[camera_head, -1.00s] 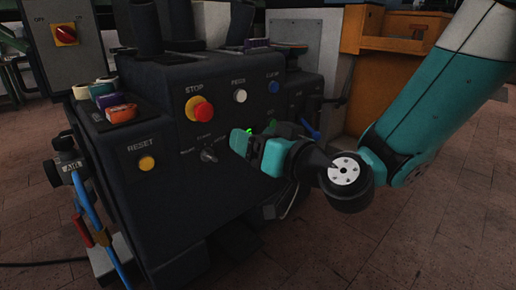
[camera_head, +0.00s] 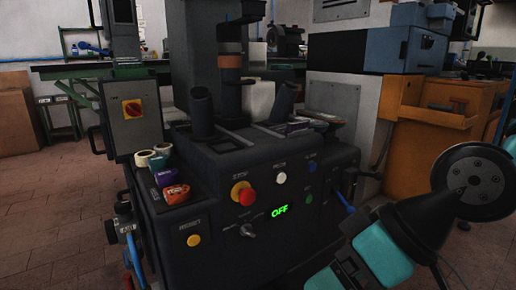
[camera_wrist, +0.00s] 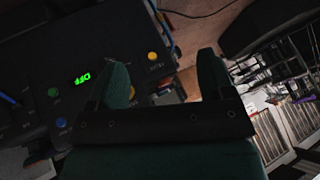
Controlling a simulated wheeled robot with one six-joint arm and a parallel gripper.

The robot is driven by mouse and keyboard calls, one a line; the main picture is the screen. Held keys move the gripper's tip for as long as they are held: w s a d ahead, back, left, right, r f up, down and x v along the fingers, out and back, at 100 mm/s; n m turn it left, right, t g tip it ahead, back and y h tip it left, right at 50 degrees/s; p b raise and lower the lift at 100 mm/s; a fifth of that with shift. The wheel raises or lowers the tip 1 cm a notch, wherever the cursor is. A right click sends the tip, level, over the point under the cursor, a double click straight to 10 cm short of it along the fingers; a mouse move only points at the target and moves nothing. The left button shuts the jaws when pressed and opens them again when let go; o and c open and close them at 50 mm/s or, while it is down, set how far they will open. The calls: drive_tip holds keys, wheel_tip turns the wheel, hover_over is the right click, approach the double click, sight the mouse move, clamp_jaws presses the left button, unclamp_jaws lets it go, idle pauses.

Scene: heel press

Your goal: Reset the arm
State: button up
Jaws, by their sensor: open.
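My gripper (camera_wrist: 162,68) is open and empty in the wrist view, its two teal-padded fingers spread apart with floor visible between them. In the head view my gripper (camera_head: 328,277) is at the bottom right, in front of the black heel press (camera_head: 275,208). It is partly cut off by the lower edge. The press panel carries a red stop button (camera_head: 243,193), a yellow reset button (camera_head: 193,240), a selector knob (camera_head: 247,230) and a green display (camera_head: 280,211) reading OFF. In the wrist view the panel lies left of the fingers.
Tape rolls (camera_head: 147,158) and an orange item (camera_head: 176,193) sit on the left of the press. A grey switch box (camera_head: 132,112) stands behind them. A wooden cabinet (camera_head: 425,125) is at the right. Open tiled floor (camera_head: 75,190) lies at the left.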

drive_tip(key=s+d+r+m+g+h+p, duration=0.1)
drive_tip(key=s+d+r+g+h+p, duration=0.15)
drive_tip(key=s+d+r+p, duration=0.3)
wheel_tip(320, 180, up, 36)
drive_tip(key=w+p, duration=0.1)
drive_tip(key=p, duration=3.3)
drive_tip(key=shift+a+f+t, duration=0.2)
drive_tip(key=shift+f+t, duration=0.05)
drive_tip(key=shift+t, duration=0.1)
